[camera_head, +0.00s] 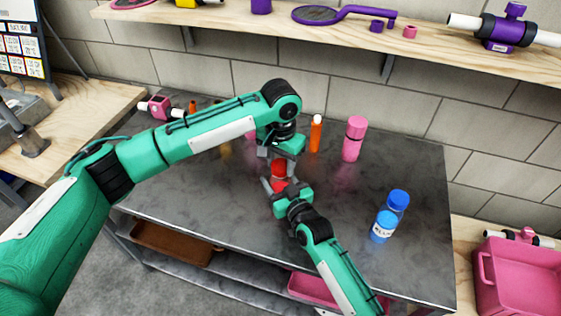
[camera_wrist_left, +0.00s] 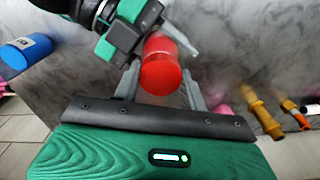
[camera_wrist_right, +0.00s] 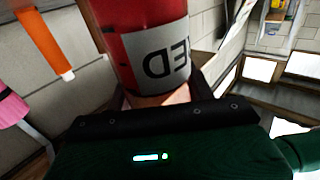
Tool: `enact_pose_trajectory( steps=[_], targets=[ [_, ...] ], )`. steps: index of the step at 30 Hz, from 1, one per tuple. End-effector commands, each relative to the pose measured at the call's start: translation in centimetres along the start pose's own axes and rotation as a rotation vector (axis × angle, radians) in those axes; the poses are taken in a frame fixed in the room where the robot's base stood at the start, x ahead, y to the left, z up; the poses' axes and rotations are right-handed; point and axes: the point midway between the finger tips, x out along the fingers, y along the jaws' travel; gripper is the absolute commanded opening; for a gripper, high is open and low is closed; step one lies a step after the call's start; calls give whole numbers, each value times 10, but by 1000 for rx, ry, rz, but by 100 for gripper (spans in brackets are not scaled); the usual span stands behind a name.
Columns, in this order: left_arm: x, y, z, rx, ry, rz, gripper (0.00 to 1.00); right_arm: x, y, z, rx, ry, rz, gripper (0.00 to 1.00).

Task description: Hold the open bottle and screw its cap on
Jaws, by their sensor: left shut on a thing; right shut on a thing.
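The red bottle (camera_head: 278,169) stands between my two grippers over the grey table; in the right wrist view its body (camera_wrist_right: 140,45) carries a white label. My right gripper (camera_head: 276,184) is shut around the bottle's body from the near side. My left gripper (camera_head: 280,158) comes from above and is shut at the bottle's top, on the red cap (camera_wrist_left: 160,68), which shows between its fingers in the left wrist view. The seam between cap and bottle is hidden, so I cannot tell how far the cap is screwed on.
The table's right front is mostly clear. A wooden shelf (camera_head: 440,55) runs above the back. A pink bin (camera_head: 520,278) is at the right.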

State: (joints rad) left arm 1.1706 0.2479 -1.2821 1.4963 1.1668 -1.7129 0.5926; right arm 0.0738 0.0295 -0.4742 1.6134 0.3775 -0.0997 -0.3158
Motion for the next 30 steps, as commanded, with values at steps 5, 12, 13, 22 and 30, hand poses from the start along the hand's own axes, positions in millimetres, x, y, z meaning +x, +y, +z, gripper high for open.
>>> enact_pose_trajectory(
  steps=[5,12,13,22,30],
  targets=[
    [0,-2,0,280,0,-2,15,0,1,0,0,0,1,0],
    [0,-2,0,663,-1,-2,15,0,1,0,0,1,1,0],
    [0,-2,0,712,-1,-2,15,0,1,0,0,0,1,0],
    [0,-2,-1,1195,-1,-4,15,0,1,0,0,0,1,0],
    [0,-3,-1,1630,-1,-4,15,0,0,0,0,1,0,0]
  ],
)
